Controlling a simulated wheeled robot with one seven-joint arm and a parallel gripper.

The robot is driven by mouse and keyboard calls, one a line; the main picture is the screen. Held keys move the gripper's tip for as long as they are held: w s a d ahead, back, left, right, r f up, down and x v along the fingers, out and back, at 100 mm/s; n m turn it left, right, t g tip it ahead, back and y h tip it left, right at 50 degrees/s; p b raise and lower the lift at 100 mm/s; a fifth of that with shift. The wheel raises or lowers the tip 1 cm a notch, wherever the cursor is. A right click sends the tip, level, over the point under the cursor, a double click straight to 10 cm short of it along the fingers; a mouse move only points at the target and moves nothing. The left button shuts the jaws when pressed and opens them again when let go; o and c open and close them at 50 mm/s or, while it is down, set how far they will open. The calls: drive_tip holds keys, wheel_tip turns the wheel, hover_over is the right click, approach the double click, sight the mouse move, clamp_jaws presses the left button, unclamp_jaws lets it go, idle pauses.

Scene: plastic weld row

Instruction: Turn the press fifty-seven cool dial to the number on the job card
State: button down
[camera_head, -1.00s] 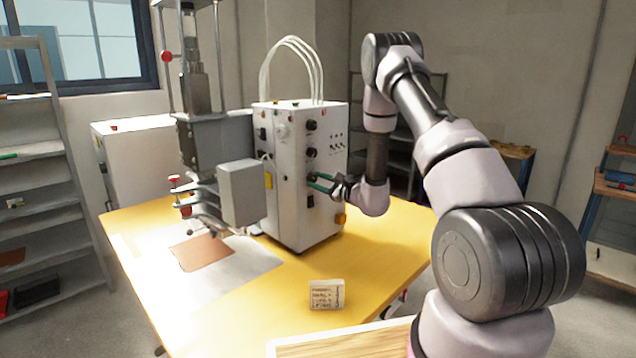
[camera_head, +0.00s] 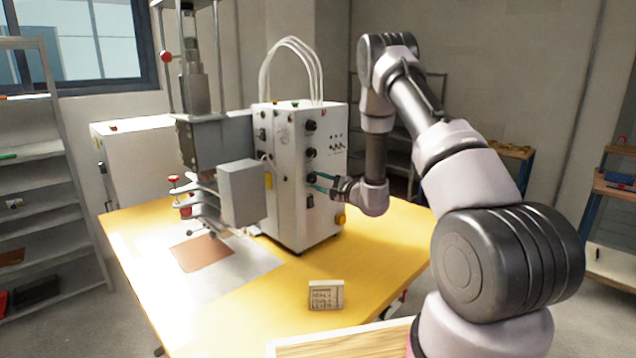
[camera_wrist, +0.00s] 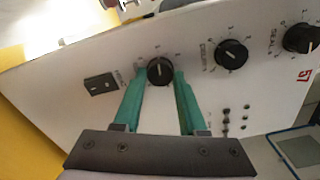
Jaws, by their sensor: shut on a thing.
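My gripper (camera_head: 314,182) has green fingers and reaches the right-hand face of the white press control box (camera_head: 290,225). In the wrist view its fingertips (camera_wrist: 161,80) are on both sides of a black round dial (camera_wrist: 160,70), shut on it. This is the lowest of three dials in a row, taken as the cool dial; its printed name is unclear. Its white pointer mark points roughly up in that picture; the number there is too small to read. The job card (camera_head: 326,294) stands on the yellow table near its front, its writing too small to read.
Two more dials (camera_wrist: 231,54) (camera_wrist: 300,38) sit along the panel, with a red 57 (camera_wrist: 304,76) beside them. A black rocker switch (camera_wrist: 101,86) is left of the held dial. The press (camera_head: 205,140) stands left of the box. The table front (camera_head: 240,320) is clear.

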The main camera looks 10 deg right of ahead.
drive_tip(key=shift+f, duration=0.1)
drive_tip(key=shift+c, duration=2.4)
unclamp_jaws()
drive_tip(key=shift+s+d, duration=0.1)
drive_tip(key=v, duration=1)
drive_tip(key=shift+s+d, duration=0.2)
drive_tip(key=shift+s, duration=0.1)
